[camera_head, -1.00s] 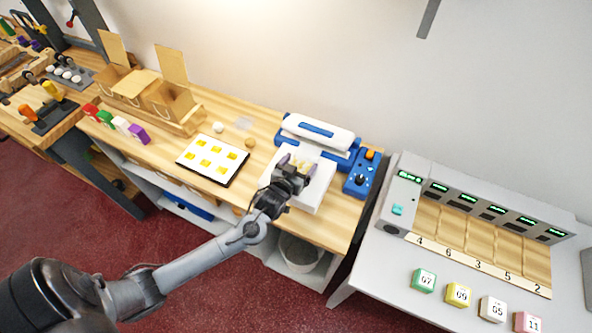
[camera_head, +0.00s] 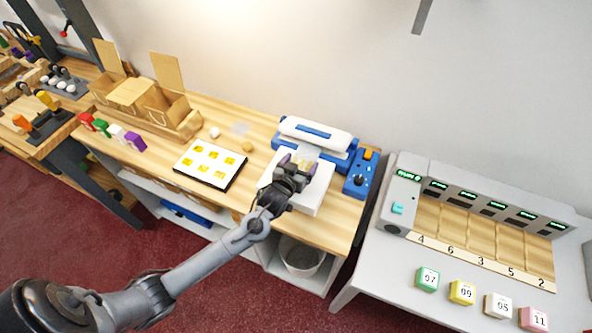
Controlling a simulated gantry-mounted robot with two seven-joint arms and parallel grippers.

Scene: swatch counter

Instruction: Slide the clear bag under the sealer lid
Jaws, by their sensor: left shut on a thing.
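The sealer (camera_head: 350,158) is blue and white, at the back of the wooden counter. Its white lid (camera_head: 300,126) has a blue strip along it. A white block-like platform (camera_head: 314,202) stands in front of it. My left gripper (camera_head: 298,164) is over this platform, shut on the clear bag (camera_head: 307,154). The bag is small and see-through with something yellow in it. Its far end is close to the lid's front edge; I cannot tell whether it is under the lid. The gripper hides the bag's near part. My right gripper is not in view.
A blue control box (camera_head: 361,178) stands right of the platform. Cardboard boxes (camera_head: 140,98) stand farther left. A grey table with numbered cubes (camera_head: 462,292) is at right.

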